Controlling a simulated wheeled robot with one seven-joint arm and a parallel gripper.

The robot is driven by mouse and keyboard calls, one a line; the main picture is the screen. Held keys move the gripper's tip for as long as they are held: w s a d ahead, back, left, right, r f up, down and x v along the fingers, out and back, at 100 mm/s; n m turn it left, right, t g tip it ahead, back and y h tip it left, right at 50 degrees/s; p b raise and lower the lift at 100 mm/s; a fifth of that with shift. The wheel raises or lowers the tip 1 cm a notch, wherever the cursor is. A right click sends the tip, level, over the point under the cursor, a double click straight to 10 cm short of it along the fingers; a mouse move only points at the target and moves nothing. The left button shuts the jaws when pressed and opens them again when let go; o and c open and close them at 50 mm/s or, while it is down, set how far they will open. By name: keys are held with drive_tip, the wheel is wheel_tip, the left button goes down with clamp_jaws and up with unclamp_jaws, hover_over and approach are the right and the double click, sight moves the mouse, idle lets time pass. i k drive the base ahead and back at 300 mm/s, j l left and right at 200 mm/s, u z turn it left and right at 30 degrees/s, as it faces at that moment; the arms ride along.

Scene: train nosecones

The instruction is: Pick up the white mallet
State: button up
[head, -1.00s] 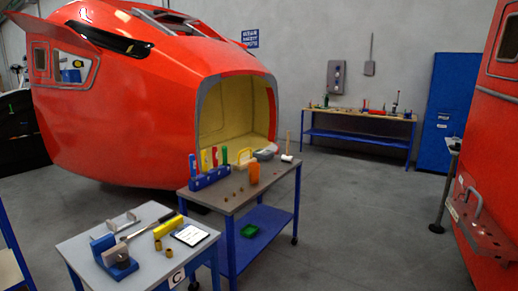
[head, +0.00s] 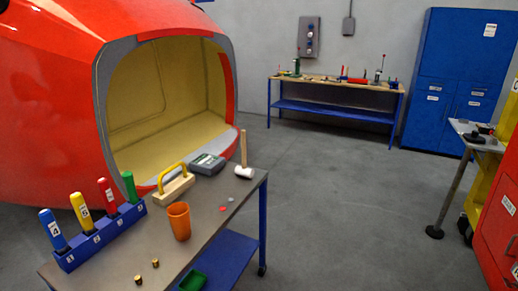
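The white mallet (head: 244,171) stands head-down at the far right corner of the grey-topped cart (head: 212,238) in the head view. Its white head rests on the cart top and its light wooden handle points up. A grey-green device lies just left of it. My gripper is not in view.
On the cart are a yellow-handled block (head: 174,184), the grey-green device (head: 207,163), an orange cup (head: 179,221) and a blue rack (head: 100,235) of coloured handles. A red nosecone (head: 45,110) stands behind. A workbench (head: 335,83) and blue cabinet (head: 459,80) are farther back. Floor right of the cart is clear.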

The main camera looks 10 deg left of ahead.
sight(243, 171)
drive_tip(key=i+u, duration=0.3)
drive_tip(key=i, duration=0.2)
drive_tip(key=i+l+u, duration=0.3)
drive_tip(key=i, duration=0.2)
drive_tip(key=i+l+u, duration=0.3)
drive_tip(key=i, duration=0.2)
